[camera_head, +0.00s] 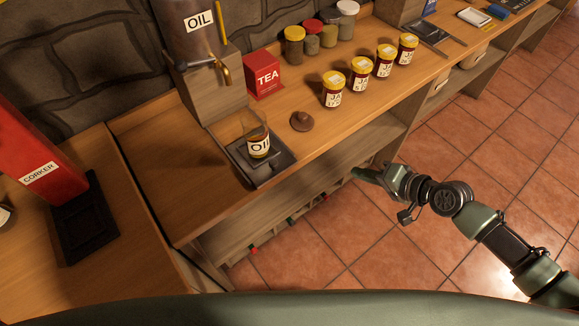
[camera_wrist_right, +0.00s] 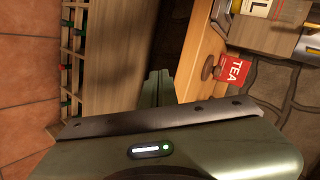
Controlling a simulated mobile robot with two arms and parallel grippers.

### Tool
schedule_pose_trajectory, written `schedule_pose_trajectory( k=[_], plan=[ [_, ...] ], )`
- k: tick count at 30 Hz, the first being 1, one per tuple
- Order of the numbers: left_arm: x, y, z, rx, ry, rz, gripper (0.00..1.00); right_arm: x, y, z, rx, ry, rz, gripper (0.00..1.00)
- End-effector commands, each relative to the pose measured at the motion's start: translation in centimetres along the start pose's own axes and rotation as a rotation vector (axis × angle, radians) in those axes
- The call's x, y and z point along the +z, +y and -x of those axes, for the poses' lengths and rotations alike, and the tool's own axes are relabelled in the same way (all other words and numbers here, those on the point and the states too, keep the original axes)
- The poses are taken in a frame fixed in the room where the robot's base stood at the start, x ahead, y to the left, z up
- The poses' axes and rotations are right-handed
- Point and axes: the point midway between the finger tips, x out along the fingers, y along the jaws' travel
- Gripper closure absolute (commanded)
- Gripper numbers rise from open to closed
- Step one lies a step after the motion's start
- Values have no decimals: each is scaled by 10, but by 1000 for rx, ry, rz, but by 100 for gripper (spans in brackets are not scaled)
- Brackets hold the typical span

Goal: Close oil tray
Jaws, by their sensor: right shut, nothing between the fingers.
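The oil tray (camera_head: 276,176) is a dark flat tray at the foot of the oil dispenser (camera_head: 205,60). It sticks out from the dispenser's wooden base toward the counter's front edge. A glass jar labelled OIL (camera_head: 258,146) stands upright on it with dark amber contents. My right gripper (camera_head: 358,173) is shut and empty, in front of the counter and to the right of the tray, apart from it. My left gripper is not in view.
A brown lid (camera_head: 302,121) and a red TEA box (camera_head: 263,77) sit right of the tray. Several yellow-lidded jars (camera_head: 361,76) line the counter (camera_head: 190,190). A red corker (camera_head: 38,165) stands at the left. Shelves with bottles lie below; the tiled floor in front is free.

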Motion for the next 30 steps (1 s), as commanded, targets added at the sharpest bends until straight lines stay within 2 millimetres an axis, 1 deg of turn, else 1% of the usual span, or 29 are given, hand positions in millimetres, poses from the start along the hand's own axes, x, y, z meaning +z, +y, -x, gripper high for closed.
schedule_pose_trajectory(
  k=[1, 3, 6, 7, 10, 14, 17, 24, 27, 30],
  plan=[
    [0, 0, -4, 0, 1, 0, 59, 12, -32, 10, -53, -59, -25, 100],
    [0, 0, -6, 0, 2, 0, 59, 31, -66, 24, -103, -135, -71, 100],
    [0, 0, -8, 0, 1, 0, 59, 52, -96, 39, -142, -216, -118, 100],
    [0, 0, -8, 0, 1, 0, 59, 56, -102, 42, -149, -232, -128, 100],
    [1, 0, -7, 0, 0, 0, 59, 64, -112, 46, -161, -260, -147, 100],
    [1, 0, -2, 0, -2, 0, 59, 67, -117, 34, -166, -261, -150, 100],
    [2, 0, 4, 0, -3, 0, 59, 71, -122, 18, -166, -261, -150, 100],
    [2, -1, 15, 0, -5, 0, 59, 84, -130, -33, -165, -259, -149, 100],
    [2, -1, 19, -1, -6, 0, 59, 89, -134, -52, -164, -260, -148, 100],
    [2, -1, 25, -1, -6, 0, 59, 91, -142, -64, -163, -259, -146, 100]
  ],
)
